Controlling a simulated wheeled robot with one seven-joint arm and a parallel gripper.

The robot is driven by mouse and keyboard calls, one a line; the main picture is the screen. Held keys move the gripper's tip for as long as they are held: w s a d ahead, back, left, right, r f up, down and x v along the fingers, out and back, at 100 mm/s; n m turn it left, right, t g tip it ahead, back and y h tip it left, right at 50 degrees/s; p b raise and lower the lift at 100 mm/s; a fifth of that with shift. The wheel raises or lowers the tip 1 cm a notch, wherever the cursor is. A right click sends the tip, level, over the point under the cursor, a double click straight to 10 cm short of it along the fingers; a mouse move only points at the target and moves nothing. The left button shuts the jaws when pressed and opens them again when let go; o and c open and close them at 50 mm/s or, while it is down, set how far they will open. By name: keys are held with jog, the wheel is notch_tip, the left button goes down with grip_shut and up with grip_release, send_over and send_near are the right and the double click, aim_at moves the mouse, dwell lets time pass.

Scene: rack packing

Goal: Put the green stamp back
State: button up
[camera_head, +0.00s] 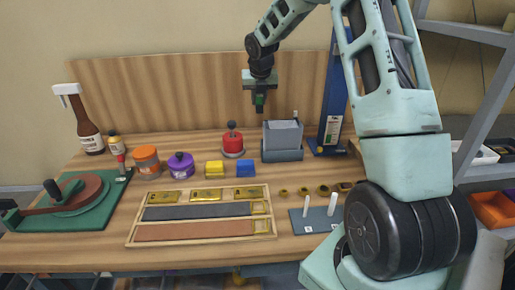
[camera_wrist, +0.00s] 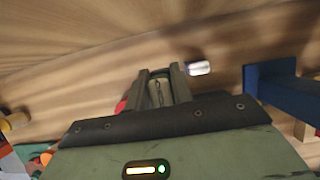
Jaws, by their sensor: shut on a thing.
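My gripper (camera_head: 260,92) hangs high above the back of the workbench in the head view, with its fingers pointing down. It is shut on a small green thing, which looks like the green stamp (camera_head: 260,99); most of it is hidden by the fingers. In the wrist view my gripper's fingers (camera_wrist: 162,88) are close together, and the held stamp is hard to make out between them.
A tall blue stand (camera_head: 335,100) rises to the right. A wooden tray (camera_head: 132,236), several jars, a brown bottle (camera_head: 88,128) and a pegged plate (camera_head: 312,226) fill the bench.

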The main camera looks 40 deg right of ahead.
notch_tip(320, 180, down, 2)
jog(key=shift+w+f, duration=0.1)
jog(key=shift+w, duration=0.05)
notch_tip(320, 180, down, 9)
jog(key=shift+d+f, duration=0.1)
jog(key=shift+f, duration=0.1)
jog(key=o, duration=0.8)
